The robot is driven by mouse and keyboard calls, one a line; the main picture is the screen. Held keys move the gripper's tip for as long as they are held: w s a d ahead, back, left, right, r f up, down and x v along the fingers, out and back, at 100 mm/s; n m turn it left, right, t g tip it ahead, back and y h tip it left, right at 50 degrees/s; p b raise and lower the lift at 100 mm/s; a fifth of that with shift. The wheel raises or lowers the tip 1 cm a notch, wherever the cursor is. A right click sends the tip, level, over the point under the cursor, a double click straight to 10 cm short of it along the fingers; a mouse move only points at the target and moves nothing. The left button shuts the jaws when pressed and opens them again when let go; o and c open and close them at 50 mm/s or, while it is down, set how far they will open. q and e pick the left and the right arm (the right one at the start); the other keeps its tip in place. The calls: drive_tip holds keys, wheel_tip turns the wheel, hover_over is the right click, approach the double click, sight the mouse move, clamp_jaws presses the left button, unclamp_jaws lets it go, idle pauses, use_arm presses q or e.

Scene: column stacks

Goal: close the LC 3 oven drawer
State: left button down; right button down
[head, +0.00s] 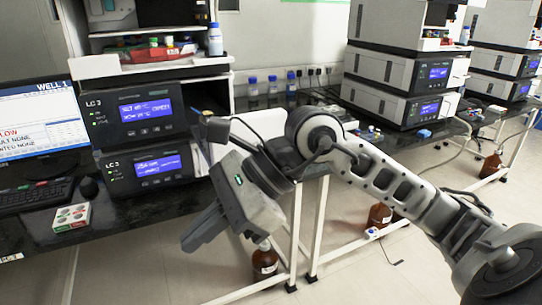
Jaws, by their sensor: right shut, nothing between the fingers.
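The LC 3 unit (150,168) is the lower dark-fronted box with a lit blue display, in the left stack on the bench. A similar dark unit (147,110) with a blue display sits right above it. A white panel (248,130) stands beside the stack, partly behind my right arm. I cannot tell whether it is part of the oven drawer, or how far any drawer is out. My right gripper (205,227) is shut and empty. It points down and left in front of the bench edge, right of and below the LC 3 unit, apart from it. My left gripper is not in view.
A monitor (40,120), a keyboard (36,196) and a small box (72,217) occupy the bench at left. A tray with red contents (150,53) tops the stack. Brown bottles (265,262) stand low by the white bench legs. More instrument stacks (400,85) stand at right.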

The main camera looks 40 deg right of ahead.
drive_tip(key=w+d+r+t+h, duration=0.2)
drive_tip(key=d+r+t+h, duration=0.15)
drive_tip(key=d+h, duration=0.4)
drive_tip(key=w+d+r+t+h, duration=0.15)
drive_tip(key=d+r+h, duration=0.3)
drive_tip(key=d, duration=0.65)
drive_tip(key=shift+m+t, duration=0.3)
drive_tip(key=x, duration=0.9)
drive_tip(key=shift+f+b, duration=0.35)
drive_tip(key=shift+f, duration=0.1)
